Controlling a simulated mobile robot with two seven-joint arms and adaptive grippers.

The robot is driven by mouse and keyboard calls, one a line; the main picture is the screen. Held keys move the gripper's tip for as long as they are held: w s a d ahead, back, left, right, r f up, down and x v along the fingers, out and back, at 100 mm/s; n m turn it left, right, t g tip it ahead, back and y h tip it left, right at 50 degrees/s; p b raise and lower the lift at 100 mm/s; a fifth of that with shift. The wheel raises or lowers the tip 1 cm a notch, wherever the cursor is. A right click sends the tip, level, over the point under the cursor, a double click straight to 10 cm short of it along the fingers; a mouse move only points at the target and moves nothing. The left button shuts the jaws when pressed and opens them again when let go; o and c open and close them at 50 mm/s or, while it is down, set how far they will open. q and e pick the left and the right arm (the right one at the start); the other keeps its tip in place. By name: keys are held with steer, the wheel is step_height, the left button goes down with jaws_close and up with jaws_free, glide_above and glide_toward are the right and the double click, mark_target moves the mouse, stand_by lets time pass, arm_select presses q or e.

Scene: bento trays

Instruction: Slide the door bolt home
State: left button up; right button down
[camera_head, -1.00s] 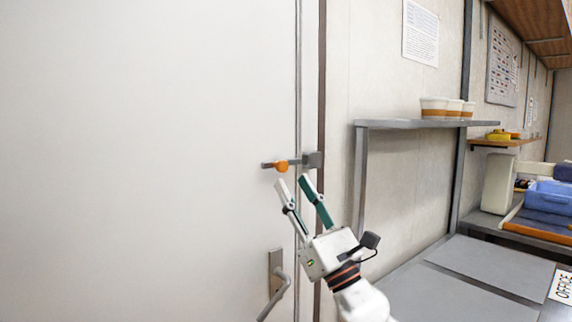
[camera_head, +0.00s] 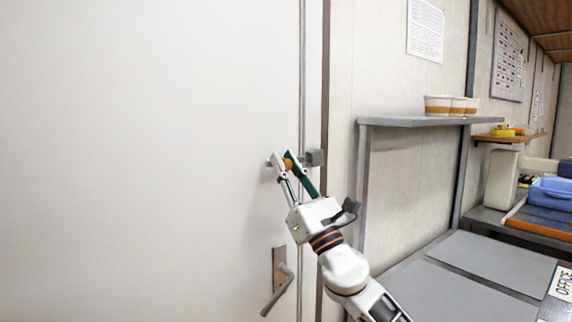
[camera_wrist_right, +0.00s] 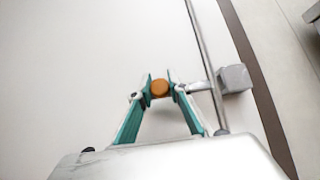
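The door bolt is a grey bar with a round orange knob (camera_head: 288,164) on the white door (camera_head: 150,150). The knob also shows in the right wrist view (camera_wrist_right: 159,88). My right gripper (camera_head: 283,157) has its two teal-lined fingers on either side of the knob, and the pads appear to touch it. In the wrist view, the bar (camera_wrist_right: 200,87) runs right from the fingers across the door-edge gap and appears to meet the grey keeper block (camera_wrist_right: 235,78). The block also shows in the head view (camera_head: 316,157). How deep the bar sits is hidden. My left gripper is not in view.
A door handle (camera_head: 281,280) is below the bolt. A grey shelf (camera_head: 430,121) with cups (camera_head: 450,105) is right of the door frame. The door face to the left is clear.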

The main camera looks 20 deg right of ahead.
steer(key=shift+w+d+f, duration=0.1)
steer(key=shift+d, duration=0.15)
steer(key=d+b, duration=0.1)
steer(key=w+d, duration=0.1)
steer(key=d, duration=0.1)
steer(key=shift+w+d+b, duration=0.1)
steer(key=shift+b, duration=0.25)
steer(key=c, duration=1.9)
jaws_free()
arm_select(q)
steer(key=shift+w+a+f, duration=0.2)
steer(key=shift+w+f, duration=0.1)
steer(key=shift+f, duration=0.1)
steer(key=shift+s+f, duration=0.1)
arm_select(e)
glide_toward(300, 161)
steer(key=s, duration=0.4)
steer(key=shift+s+a+f, duration=0.35)
steer(key=shift+f, duration=0.05)
